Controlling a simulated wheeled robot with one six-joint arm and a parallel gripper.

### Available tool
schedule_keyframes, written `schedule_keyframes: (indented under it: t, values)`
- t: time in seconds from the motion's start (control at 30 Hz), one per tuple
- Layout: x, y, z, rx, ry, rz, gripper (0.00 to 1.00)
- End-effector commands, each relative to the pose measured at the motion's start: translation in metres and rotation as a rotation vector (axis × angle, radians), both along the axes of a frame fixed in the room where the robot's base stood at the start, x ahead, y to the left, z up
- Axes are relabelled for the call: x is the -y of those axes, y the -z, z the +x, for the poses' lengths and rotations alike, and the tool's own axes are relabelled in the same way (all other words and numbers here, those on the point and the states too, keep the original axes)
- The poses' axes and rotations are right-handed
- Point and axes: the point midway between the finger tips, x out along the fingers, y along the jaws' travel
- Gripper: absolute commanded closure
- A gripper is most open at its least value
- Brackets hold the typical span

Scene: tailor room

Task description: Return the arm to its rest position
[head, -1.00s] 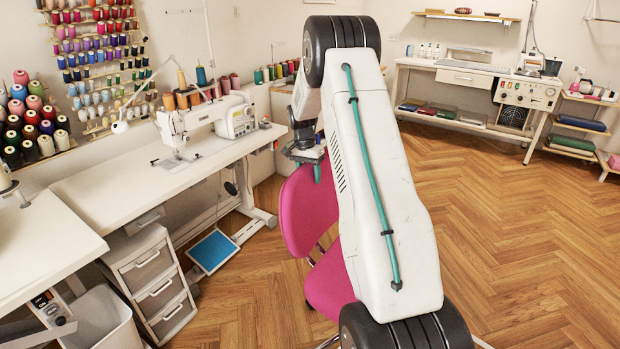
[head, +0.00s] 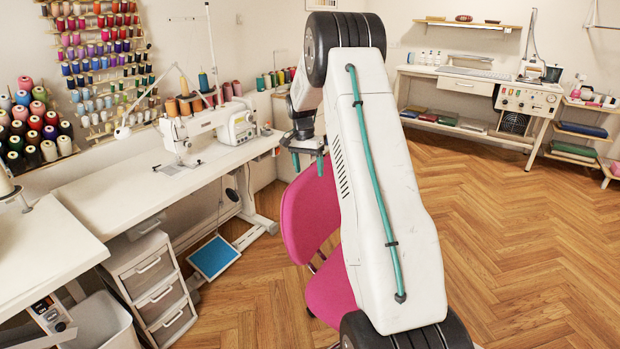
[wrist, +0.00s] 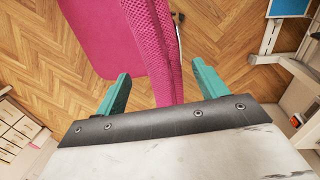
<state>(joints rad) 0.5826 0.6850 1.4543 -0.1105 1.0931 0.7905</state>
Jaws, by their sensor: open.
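My white arm with a teal cable stands folded across the middle of the head view, and its wrist hangs down at the left of the upper joint. My gripper (head: 309,163) points down above the pink chair (head: 309,212), just over its backrest top in the head view. The pink chair (wrist: 105,40) shows below and beyond the fingers. Part of the chair is hidden behind my arm in the head view.
A white table with a sewing machine (head: 205,130) stands at the left, with a drawer unit (head: 155,287) and a blue pedal (head: 214,257) below. Thread racks (head: 100,60) hang on the wall. A workbench (head: 462,84) stands at the back right. The wood floor at right (head: 520,240) is clear.

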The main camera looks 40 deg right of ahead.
Motion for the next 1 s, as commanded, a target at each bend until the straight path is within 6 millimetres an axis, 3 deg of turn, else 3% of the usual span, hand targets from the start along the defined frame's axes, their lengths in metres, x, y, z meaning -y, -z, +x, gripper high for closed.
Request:
schedule_keyframes:
  t: [0.2,0.83,0.93,1.0]
  values:
    - [-0.001,-0.022,0.003,0.0,0.0,0.0,0.29]
    - [-0.002,-0.026,0.003,0.001,-0.004,0.0,0.29]
    - [-0.015,-0.04,0.002,0.007,-0.035,-0.001,0.29]
    - [-0.035,-0.059,-0.001,0.015,-0.079,0.0,0.29]
